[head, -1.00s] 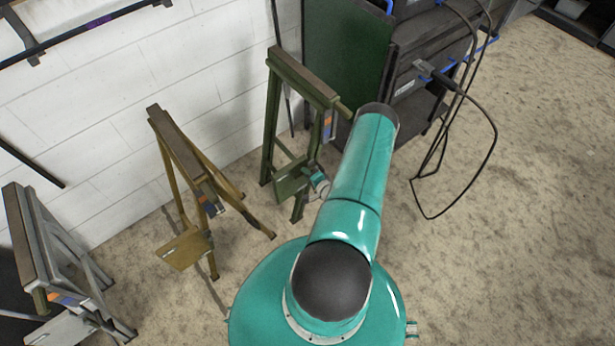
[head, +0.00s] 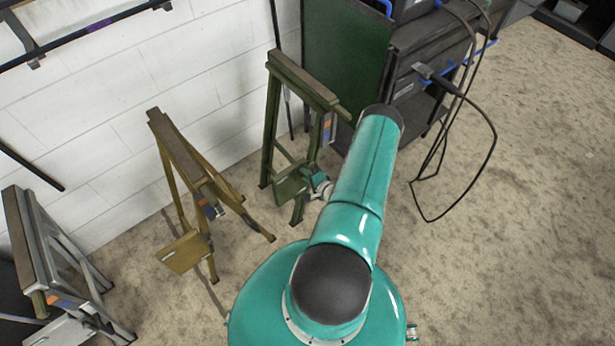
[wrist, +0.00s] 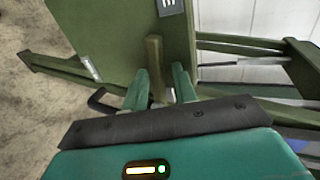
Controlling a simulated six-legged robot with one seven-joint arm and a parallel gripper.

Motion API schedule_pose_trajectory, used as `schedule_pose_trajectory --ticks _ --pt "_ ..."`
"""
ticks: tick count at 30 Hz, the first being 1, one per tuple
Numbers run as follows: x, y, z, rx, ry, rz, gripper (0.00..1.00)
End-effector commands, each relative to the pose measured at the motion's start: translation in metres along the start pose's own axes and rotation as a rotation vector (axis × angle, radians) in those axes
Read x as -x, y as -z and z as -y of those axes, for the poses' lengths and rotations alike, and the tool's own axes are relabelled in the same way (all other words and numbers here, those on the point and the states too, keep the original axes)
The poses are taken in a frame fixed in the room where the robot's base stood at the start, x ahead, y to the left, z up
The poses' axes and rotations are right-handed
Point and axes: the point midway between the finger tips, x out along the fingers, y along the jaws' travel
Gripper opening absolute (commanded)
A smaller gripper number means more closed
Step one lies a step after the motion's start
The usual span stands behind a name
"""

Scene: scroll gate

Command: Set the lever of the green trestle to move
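The green trestle (head: 270,125) stands against the white wall, left of my arm in the head view. My gripper (head: 318,182) is low at its lower green plate (head: 290,190). In the wrist view the green plate (wrist: 115,30) fills the upper left. A short olive lever (wrist: 155,65) stands out in front of it, between the two teal fingers of my gripper (wrist: 161,82). The fingers are apart. The lever is hidden in the head view.
A yellow-brown trestle (head: 180,155) and a grey trestle (head: 50,265) stand to the left. A dark cabinet (head: 415,95) with hanging black cables (head: 490,150) stands behind right. A marked label (wrist: 170,7) is on the green plate.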

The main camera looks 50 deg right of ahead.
Motion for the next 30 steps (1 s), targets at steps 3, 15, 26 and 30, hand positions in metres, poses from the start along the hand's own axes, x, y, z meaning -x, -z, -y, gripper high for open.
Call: schedule_pose_trajectory --ticks 3,15,26,30 --pt "0.000 0.001 -0.001 0.000 -0.002 -0.002 0.28" --pt "0.041 0.002 -0.001 -0.001 -0.005 -0.005 0.28" --pt "0.117 0.002 0.000 -0.001 -0.003 -0.005 0.28" --pt "0.133 0.001 0.000 0.000 -0.001 -0.003 0.28"
